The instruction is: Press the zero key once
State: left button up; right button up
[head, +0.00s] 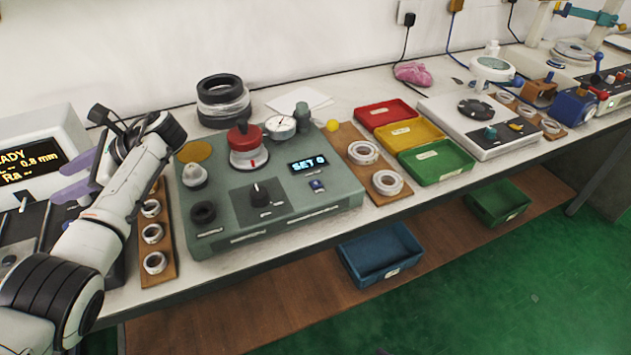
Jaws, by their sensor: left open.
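A grey-green gauge box (290,211) stands on the bench with a small lit display (308,164) that reads "SET 0". A small blue key (317,186), which looks like the zero key, sits just below the display. Its label is too small to read. My left gripper (68,180) has purple fingers and is open, with nothing seen between them. It is at the left of the view, well away from the key, in front of a white unit with a dark readout. My right gripper is not in view.
On the box stand a red-topped knob (249,142), a dial gauge (280,127), a black rotary knob (260,195) and a white knob (194,175). Wooden boards with rings (153,233) flank it. Red, yellow and green trays (436,161) lie to the right.

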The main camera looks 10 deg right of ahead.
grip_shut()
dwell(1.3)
